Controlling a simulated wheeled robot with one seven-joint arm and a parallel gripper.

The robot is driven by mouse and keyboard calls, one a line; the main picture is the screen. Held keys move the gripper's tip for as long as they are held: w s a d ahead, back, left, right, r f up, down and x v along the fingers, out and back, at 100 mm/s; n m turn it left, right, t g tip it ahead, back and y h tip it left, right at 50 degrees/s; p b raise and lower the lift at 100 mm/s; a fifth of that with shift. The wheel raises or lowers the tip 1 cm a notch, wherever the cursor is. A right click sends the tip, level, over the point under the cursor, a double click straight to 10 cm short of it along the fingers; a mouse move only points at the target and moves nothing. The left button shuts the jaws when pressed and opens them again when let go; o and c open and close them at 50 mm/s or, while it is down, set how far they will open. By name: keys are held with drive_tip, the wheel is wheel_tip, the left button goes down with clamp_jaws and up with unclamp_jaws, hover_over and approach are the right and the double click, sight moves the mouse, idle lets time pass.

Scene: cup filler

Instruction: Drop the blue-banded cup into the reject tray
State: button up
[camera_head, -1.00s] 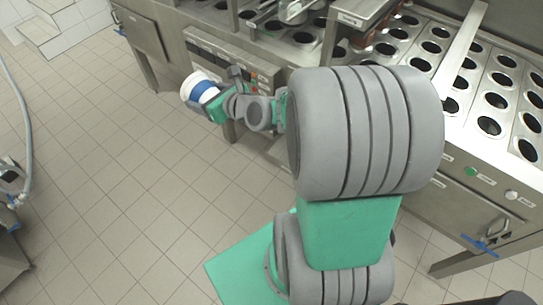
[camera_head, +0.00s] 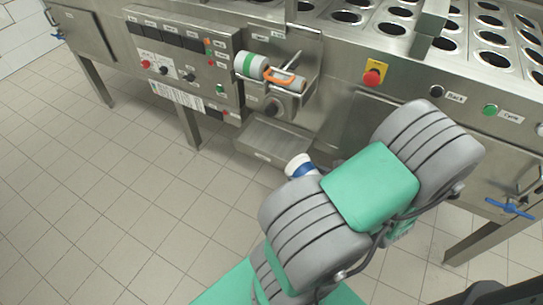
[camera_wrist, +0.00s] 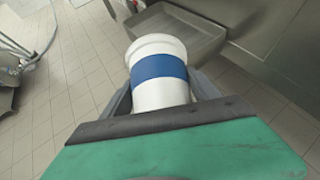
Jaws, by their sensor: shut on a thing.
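The white cup with a blue band (camera_head: 300,167) is near the machine's front, partly hidden behind my arm. In the wrist view the cup (camera_wrist: 158,75) sits between the fingers of my gripper (camera_wrist: 160,95), which is shut on it. A shallow steel tray (camera_head: 262,150), which looks like the reject tray, sticks out low on the machine's front. In the head view the cup appears just in front of this tray. In the wrist view the tray (camera_wrist: 208,40) lies beyond the cup, to the upper right. My fingers are hidden in the head view.
A control panel (camera_head: 180,60) is to the left, a red stop button (camera_head: 373,76) to the right. Open tiled floor (camera_head: 110,190) lies at left.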

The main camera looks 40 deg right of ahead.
drive_tip(key=b, duration=0.2)
hover_over(274, 154)
drive_tip(key=s, duration=0.3)
drive_tip(key=shift+a, duration=0.3)
drive_tip(key=w+b, duration=0.1)
drive_tip(key=w, duration=0.2)
drive_tip(key=shift+d, duration=0.15)
drive_tip(key=shift+f+b, duration=0.4)
drive_tip(key=shift+f, duration=0.35)
drive_tip(key=shift+d, duration=0.15)
drive_tip(key=shift+f, duration=0.2)
drive_tip(key=o, duration=1.6)
drive_tip(key=shift+c, duration=0.2)
